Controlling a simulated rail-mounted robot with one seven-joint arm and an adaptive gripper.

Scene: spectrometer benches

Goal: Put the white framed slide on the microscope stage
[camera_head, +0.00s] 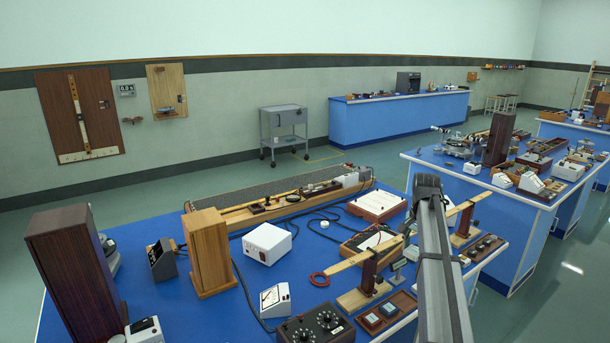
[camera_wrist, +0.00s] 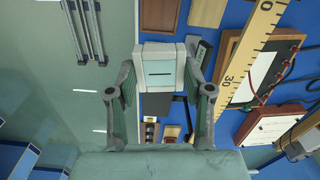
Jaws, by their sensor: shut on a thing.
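My gripper (camera_wrist: 161,85) is in the wrist view with a finger on each side of a small white-framed piece with a pale grey-green middle and a short dark line, which looks like the white framed slide (camera_wrist: 160,54). The fingers are shut on its two side edges. It is held above the benches and floor. In the head view my arm reaches up from the lower right, and neither the fingers nor the slide can be made out there. I cannot clearly identify the microscope or its stage; a metal optical instrument (camera_head: 456,142) stands on the right-hand bench, too small to name.
The near blue bench (camera_head: 215,318) is crowded with wooden boxes, meters and cables. A grey trolley (camera_head: 284,131) stands by the wall.

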